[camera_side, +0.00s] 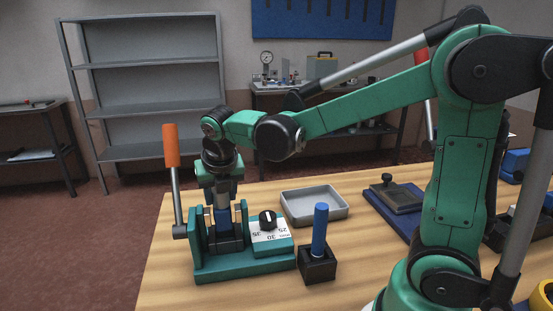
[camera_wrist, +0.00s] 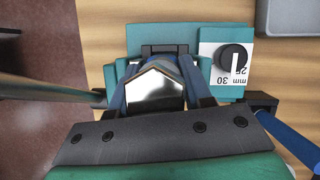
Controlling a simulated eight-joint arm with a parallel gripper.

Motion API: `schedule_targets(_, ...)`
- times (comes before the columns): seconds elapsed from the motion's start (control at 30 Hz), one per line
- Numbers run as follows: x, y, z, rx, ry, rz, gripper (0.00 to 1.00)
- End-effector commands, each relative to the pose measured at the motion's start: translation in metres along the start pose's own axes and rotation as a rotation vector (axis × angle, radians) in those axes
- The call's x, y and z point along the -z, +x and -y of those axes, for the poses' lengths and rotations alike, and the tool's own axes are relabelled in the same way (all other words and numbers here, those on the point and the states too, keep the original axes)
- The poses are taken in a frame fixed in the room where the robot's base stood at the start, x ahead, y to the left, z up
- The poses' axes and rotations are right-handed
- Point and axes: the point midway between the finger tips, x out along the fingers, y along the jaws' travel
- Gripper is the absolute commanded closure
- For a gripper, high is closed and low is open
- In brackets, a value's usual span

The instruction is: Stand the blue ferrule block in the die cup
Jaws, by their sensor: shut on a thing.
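My gripper (camera_side: 222,205) points down over the teal fixture (camera_side: 245,266) at the left of the table. It is shut on the blue ferrule block (camera_side: 222,217), whose blue side shows between the fingers. In the wrist view a shiny, angular metal face (camera_wrist: 156,92) sits between the fingers of my gripper (camera_wrist: 158,78), with some blue around it. The die cup seems to be the dark part (camera_side: 228,244) low in the fixture, right below the block. I cannot tell how far the block is inside it.
The fixture has an orange-handled lever (camera_side: 171,146) at its left and a dial scale (camera_side: 268,230) at its right. A blue rod (camera_side: 320,230) stands in a black block (camera_side: 317,264). A grey tray (camera_side: 342,205) lies behind. Bare wood lies at the front.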

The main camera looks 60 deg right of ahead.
Motion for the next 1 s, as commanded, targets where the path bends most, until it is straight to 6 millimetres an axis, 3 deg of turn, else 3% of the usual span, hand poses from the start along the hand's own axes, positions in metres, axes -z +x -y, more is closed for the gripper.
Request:
schedule_targets(0.37,0.004,0.009,0.0,0.0,0.0,0.0,1.0)
schedule_targets(0.4,0.004,0.009,0.0,0.0,0.0,0.0,0.54)
schedule_targets(0.53,0.004,0.009,0.0,0.0,0.0,0.0,0.2)
schedule_targets(0.8,0.004,0.007,0.0,0.001,0.0,-0.001,0.2)
schedule_targets(1.0,0.004,-0.017,0.0,-0.001,-0.002,0.0,0.2)
